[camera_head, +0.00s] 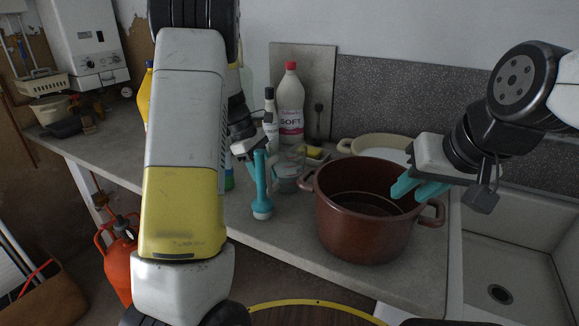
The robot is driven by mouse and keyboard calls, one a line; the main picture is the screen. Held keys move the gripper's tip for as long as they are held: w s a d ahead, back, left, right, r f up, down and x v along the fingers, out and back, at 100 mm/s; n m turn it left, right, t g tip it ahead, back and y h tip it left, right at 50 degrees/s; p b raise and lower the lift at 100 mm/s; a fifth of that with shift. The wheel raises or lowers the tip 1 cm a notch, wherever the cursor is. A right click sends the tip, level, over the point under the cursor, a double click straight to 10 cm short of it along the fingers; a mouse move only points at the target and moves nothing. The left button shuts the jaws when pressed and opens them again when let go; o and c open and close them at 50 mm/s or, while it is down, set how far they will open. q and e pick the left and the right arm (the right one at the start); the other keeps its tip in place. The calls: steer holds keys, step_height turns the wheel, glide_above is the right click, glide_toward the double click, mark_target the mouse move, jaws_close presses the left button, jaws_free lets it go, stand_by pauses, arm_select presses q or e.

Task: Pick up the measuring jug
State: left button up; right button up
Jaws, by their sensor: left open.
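The measuring jug (287,180) is a small clear vessel on the worktop, left of the brown pot. My left gripper (262,165) is open, its teal fingers just left of the jug and partly in front of it. I cannot tell whether they touch it.
The large brown pot (358,232) stands at the worktop's front right. A white bottle with a red cap (290,105) and a smaller dark-capped bottle (270,125) stand behind the jug. A cream basin (385,145) is behind the pot. A sink (510,245) lies at right.

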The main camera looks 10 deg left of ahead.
arm_select(q)
steer(key=shift+d+f, duration=0.15)
steer(key=shift+f, duration=0.15)
jaws_close()
steer(key=shift+r, duration=0.1)
stand_by(1.1)
